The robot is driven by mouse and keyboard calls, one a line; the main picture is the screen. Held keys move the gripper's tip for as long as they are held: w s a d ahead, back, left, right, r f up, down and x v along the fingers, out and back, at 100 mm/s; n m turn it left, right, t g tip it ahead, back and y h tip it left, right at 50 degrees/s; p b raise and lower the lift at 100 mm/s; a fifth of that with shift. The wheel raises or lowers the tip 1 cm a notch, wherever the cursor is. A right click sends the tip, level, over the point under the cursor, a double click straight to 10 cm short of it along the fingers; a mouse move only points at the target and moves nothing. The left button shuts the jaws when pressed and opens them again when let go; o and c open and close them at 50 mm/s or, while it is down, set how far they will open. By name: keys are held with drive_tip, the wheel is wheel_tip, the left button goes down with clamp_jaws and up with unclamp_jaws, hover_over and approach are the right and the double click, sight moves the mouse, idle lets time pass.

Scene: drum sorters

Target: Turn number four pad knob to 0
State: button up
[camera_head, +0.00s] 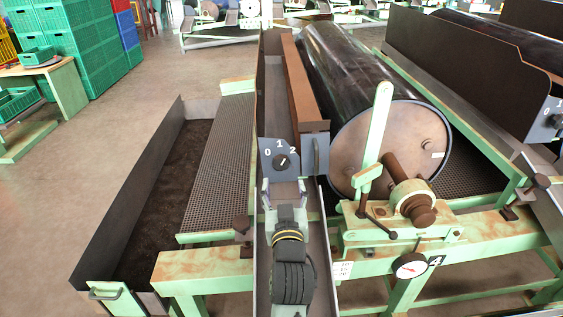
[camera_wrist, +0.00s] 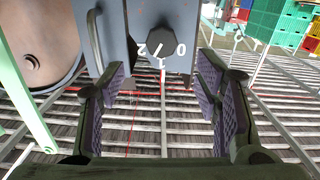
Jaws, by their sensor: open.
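A dark round knob (camera_head: 280,161) sits on a grey plate (camera_head: 271,148) marked 0, 1 and 2, left of the large black drum. A light mark on the knob tilts to the upper right; which digit it meets exactly is hard to tell. In the wrist view the knob (camera_wrist: 157,34) and its digits appear upside down, just beyond the fingers. My gripper (camera_head: 284,190) is just in front of the plate. Its two padded fingers (camera_wrist: 165,95) are wide apart with nothing between them, and they do not appear to touch the knob.
The drum (camera_head: 358,75) with its round end lies right of the plate. A green lever (camera_head: 376,125), a gauge (camera_head: 410,265) and a label 4 (camera_head: 435,261) are on the frame. Another knob (camera_head: 557,121) is far right.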

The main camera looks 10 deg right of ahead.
sight(281, 163)
drive_tip(key=p+x, duration=0.2)
drive_tip(key=x, duration=0.7)
drive_tip(key=shift+w+a, duration=0.1)
drive_tip(key=shift+w, duration=0.3)
drive_tip(key=c, duration=1.1)
drive_tip(key=shift+c, duration=0.2)
